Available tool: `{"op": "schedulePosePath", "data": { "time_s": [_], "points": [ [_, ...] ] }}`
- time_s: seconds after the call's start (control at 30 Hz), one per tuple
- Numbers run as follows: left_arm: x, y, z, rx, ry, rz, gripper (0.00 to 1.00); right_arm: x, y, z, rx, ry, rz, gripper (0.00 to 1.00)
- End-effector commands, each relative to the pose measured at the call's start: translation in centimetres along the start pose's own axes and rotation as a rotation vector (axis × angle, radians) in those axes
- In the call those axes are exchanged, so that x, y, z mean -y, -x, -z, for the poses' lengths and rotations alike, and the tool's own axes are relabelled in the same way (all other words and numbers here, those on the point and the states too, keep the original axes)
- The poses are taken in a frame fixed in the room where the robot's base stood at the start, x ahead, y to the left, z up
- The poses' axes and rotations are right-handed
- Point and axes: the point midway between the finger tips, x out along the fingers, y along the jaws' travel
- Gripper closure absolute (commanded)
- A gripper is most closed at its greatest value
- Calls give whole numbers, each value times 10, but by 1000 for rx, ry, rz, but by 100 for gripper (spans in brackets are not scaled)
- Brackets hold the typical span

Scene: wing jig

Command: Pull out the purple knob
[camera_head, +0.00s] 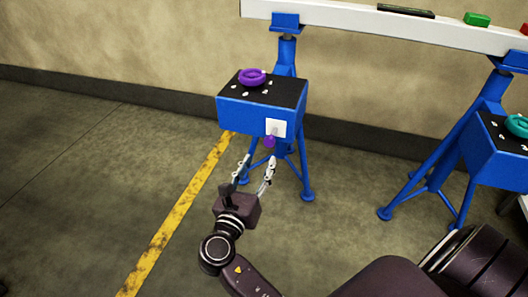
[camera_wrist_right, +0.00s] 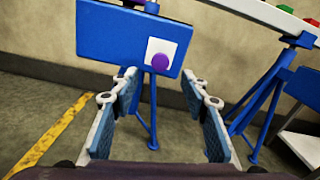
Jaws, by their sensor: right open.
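The purple knob (camera_head: 269,142) sticks out from a white plate (camera_head: 276,127) on the front of a blue box (camera_head: 243,115). The knob also shows in the right wrist view (camera_wrist_right: 160,61), above and between the fingers. My right gripper (camera_head: 256,160) is open and empty, just in front of and a little below the knob, apart from it. It also shows open in the right wrist view (camera_wrist_right: 168,90). A purple ring (camera_head: 252,77) lies on the black top of the same box. My left gripper is not in view.
The blue box stands on a blue tripod (camera_head: 304,170). A white beam (camera_head: 340,22) runs above, with a green block (camera_head: 477,19) on it. A second blue box (camera_head: 490,155) with a teal ring (camera_head: 517,126) stands at right. The floor at left is clear.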

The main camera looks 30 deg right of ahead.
Motion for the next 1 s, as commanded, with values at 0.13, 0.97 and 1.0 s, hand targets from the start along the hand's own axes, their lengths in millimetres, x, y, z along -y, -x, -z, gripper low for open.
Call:
{"op": "schedulePosePath", "data": {
  "time_s": [0.13,0.97,1.0],
  "points": [
    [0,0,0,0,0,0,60,0,19,1,-2,0,-1,58],
    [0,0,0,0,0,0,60,24,22,43,-149,-250,22,58],
    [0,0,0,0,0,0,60,33,22,59,-209,-356,37,58]
  ]
}}
